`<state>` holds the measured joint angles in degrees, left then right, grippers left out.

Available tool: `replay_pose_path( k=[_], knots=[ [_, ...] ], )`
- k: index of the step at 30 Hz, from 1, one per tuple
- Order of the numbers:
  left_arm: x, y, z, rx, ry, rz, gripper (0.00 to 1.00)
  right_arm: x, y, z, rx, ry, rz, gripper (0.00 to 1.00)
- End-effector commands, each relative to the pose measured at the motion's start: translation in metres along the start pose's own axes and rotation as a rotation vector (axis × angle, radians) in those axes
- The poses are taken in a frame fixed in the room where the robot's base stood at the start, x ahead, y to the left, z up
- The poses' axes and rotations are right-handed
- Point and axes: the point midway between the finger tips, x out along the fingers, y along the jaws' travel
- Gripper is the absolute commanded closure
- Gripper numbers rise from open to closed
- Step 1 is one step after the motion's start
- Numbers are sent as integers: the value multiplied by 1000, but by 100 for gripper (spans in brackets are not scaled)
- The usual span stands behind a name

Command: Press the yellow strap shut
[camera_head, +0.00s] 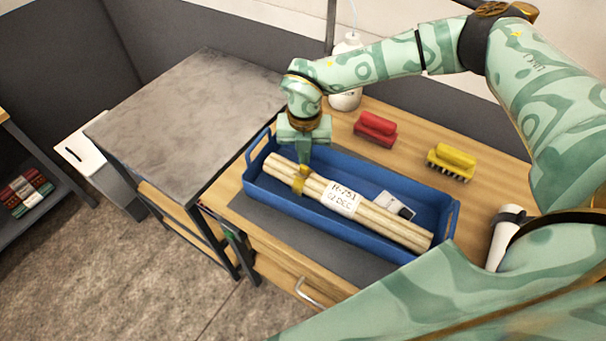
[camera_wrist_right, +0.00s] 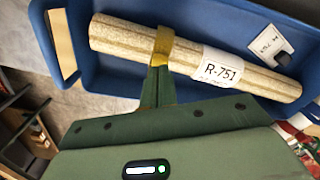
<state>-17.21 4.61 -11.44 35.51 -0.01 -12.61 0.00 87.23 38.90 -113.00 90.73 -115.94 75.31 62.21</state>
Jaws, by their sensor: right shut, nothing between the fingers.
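A long cream roll (camera_head: 398,228) lies in a blue tray (camera_head: 262,190) with a white label (camera_head: 341,198) reading R-751 around it. The yellow strap (camera_head: 299,185) goes around the roll's left part, and it also shows in the right wrist view (camera_wrist_right: 164,42). My right gripper (camera_head: 304,169) points down at the strap, its fingers shut and empty. In the right wrist view its fingertips (camera_wrist_right: 159,70) meet the strap's lower edge; I cannot tell whether they press on it. The fingers partly hide the strap in the head view. My left gripper is not in view.
A white card (camera_head: 395,205) lies in the tray behind the roll. A red brush (camera_head: 375,129), a yellow brush (camera_head: 452,160) and a white bottle (camera_head: 346,98) stand behind the tray on the wooden bench. A grey-topped table (camera_head: 190,110) adjoins at left, its top clear.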

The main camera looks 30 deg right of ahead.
Motion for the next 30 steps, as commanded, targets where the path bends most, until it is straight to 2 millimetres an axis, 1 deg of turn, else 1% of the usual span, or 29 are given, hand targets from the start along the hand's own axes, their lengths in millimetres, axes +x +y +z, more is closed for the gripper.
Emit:
replay_pose_path(
  k=[25, 30],
  knots=[
    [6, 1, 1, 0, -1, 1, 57, 16, 0, 0, 0, 0, 0, 100],
    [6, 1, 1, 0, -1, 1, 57, 16, 0, 0, 0, 0, 0, 100]
  ],
)
